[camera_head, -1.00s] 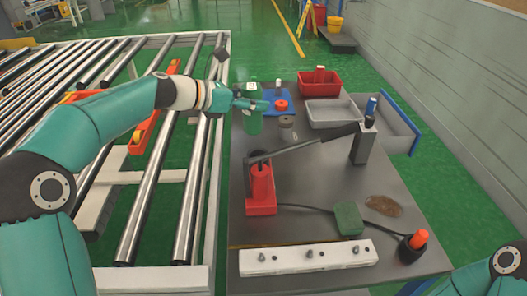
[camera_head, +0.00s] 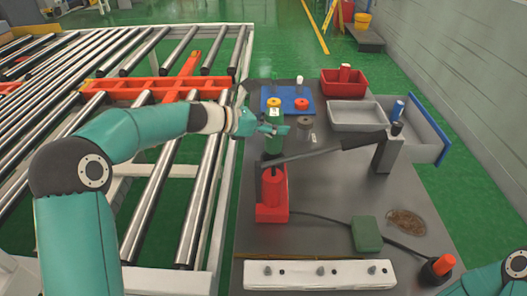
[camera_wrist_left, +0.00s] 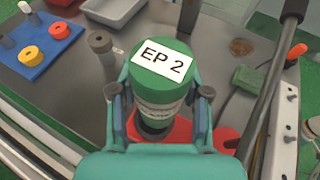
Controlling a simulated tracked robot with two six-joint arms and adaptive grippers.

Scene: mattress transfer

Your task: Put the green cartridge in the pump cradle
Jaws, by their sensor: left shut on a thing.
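The green cartridge (camera_head: 274,144) is upright in my left gripper (camera_head: 272,129), above the bench and just behind the red pump (camera_head: 271,196). In the left wrist view its green cap (camera_wrist_left: 160,70) carries a white label reading "EP 2". The left gripper's fingers (camera_wrist_left: 160,93) are shut on both sides of it. The red pump base (camera_wrist_left: 181,133) shows partly below and behind the cartridge there. The cradle's opening is mostly hidden, and the cartridge appears apart from it. A long dark lever (camera_head: 325,150) runs right from the pump. My right gripper is out of view.
A blue tray (camera_head: 289,91) with coloured rings, a red bin (camera_head: 343,90) and a grey bin (camera_head: 355,118) stand at the back. A green block (camera_head: 366,234) and a white strip (camera_head: 318,274) lie in front. A roller conveyor (camera_head: 212,175) borders the bench's left.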

